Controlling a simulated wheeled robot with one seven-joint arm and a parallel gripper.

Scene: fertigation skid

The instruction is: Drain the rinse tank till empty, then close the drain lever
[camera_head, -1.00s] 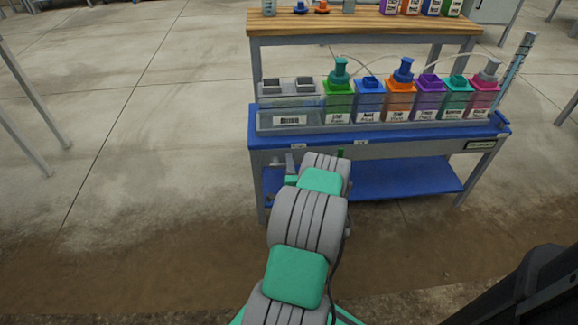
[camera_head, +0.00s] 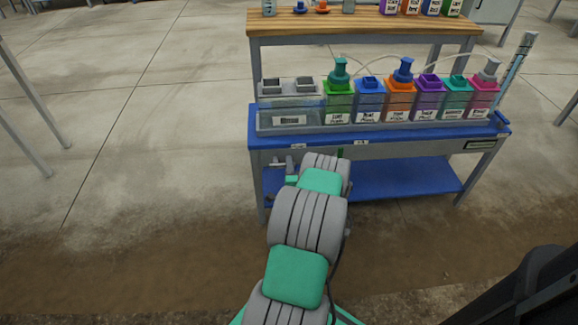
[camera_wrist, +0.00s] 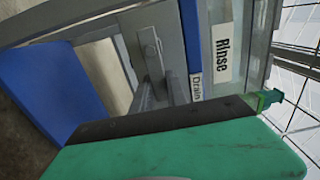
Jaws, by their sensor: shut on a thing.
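The rinse tank (camera_head: 262,119) is the clear, low vessel at the left end of the blue bench; I cannot tell its liquid level. Its "Rinse" label (camera_wrist: 222,52) and the "Drain" label (camera_wrist: 195,86) show in the wrist view. The grey metal drain lever (camera_wrist: 149,46) is left of the Drain label, at the bench front. My gripper (camera_wrist: 163,92) is shut on the lever; its green and black body hides much of the grip. In the head view my arm hides most of the gripper below the bench edge.
Colored bottles (camera_head: 370,100), some with pump tops, stand in a row right of the tank. A blue lower shelf (camera_head: 405,178) lies under the bench. A wooden-topped table (camera_head: 365,22) stands behind.

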